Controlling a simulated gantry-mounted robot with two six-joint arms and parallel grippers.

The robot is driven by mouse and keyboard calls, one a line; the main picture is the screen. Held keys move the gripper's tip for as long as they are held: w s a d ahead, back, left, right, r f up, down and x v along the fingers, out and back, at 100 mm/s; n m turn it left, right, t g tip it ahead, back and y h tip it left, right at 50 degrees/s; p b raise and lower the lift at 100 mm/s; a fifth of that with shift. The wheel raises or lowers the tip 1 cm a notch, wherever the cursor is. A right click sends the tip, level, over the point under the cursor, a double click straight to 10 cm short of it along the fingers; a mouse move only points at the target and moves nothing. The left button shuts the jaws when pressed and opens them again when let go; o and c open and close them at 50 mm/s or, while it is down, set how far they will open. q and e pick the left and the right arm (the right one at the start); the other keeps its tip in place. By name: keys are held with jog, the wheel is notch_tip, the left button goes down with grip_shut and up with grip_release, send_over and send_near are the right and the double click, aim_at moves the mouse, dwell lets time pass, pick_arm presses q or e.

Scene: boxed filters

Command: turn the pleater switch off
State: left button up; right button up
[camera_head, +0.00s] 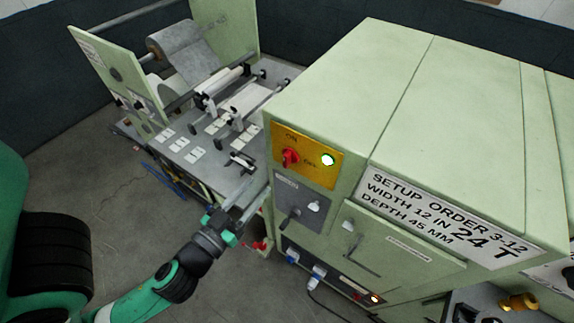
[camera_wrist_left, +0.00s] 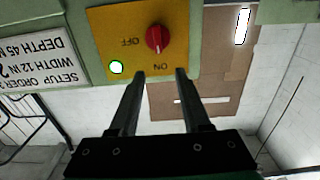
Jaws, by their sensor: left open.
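The pleater switch is a red rotary knob (camera_head: 290,158) on a yellow plate (camera_head: 308,176) on the pale green cabinet. The plate is marked ON and OFF, and a whitish-green lamp (camera_head: 328,160) beside the knob is lit. In the left wrist view the picture is inverted; the knob (camera_wrist_left: 154,38) appears beyond the fingertips, its mark seeming to point toward ON. My left gripper (camera_head: 260,186) is open and empty, below and left of the plate in the head view. In the left wrist view, the fingers (camera_wrist_left: 158,73) are apart with nothing between them. My right gripper is not in view.
Below the plate is a grey panel (camera_head: 300,190) with a black handle. A setup order sign (camera_head: 450,215) is on the cabinet front. To the left, a pleating table (camera_head: 190,175) carries rollers and a filter roll (camera_head: 185,50). Open floor lies at lower left.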

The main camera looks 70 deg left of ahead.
aim_at(284, 157)
pick_arm(q)
jog(key=p+x, duration=0.6)
jog(key=x, duration=0.5)
jog(key=shift+w+r+p, duration=0.15)
jog(key=shift+r+p, duration=0.05)
jog(key=shift+p, duration=0.2)
jog(key=shift+w+a+f, duration=0.1)
jog(key=shift+w+a, duration=0.05)
jog(key=shift+w, duration=0.05)
jog(key=shift+c, duration=0.3)
grip_shut()
